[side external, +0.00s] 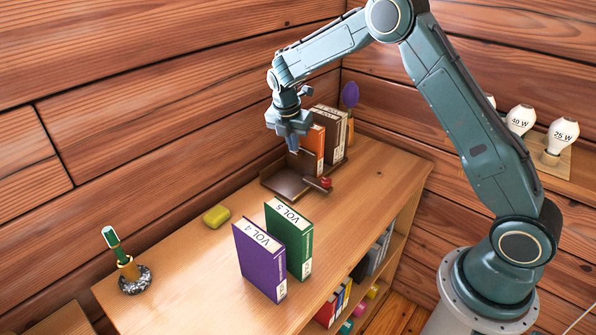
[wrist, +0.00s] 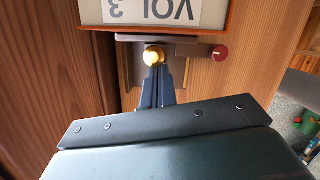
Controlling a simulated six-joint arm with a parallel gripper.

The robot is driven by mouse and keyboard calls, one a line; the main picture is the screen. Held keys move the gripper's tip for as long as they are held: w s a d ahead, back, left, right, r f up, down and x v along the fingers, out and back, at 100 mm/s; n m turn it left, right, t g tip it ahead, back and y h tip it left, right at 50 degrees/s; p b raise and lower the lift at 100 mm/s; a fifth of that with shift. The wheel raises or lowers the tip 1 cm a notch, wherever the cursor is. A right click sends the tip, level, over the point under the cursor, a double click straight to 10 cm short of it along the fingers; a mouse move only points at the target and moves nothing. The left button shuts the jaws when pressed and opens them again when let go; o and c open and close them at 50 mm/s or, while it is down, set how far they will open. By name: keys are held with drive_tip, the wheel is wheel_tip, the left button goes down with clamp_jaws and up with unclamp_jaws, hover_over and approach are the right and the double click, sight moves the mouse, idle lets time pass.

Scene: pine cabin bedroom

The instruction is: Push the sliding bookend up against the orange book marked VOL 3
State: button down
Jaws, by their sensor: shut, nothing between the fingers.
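The orange book marked VOL 3 (side external: 317,143) stands upright in a row at the back of the shelf top. Its orange edge and upside-down label fill the top of the wrist view (wrist: 168,12). The sliding bookend (side external: 300,160) is a dark upright plate in front of that book; I cannot tell whether they touch. A bright brass-coloured knob (wrist: 153,57) and a bar with a red knob (wrist: 220,53) show beside it. My gripper (side external: 293,149) is shut and empty, pointing down, with its fingertips (wrist: 155,70) close to the brass knob; contact is unclear.
The dark base (side external: 283,184) lies on the wooden shelf top. Purple VOL 4 (side external: 259,262) and green VOL 5 (side external: 289,240) stand nearer the camera. Wooden walls stand behind.

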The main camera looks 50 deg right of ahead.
drive_tip(key=shift+a, duration=0.1)
drive_tip(key=s+a+r, duration=0.1)
drive_tip(key=a+r, duration=0.5)
drive_tip(key=r, duration=0.2)
drive_tip(key=shift+s+a+r, duration=0.15)
drive_tip(key=shift+s+a, duration=0.05)
drive_tip(key=shift+a, duration=0.05)
idle(0.7)
drive_tip(key=w+d+f, duration=0.1)
drive_tip(key=d+f, duration=0.5)
drive_tip(key=f, duration=0.2)
drive_tip(key=shift+w+f, duration=0.25)
drive_tip(key=shift+w, duration=0.1)
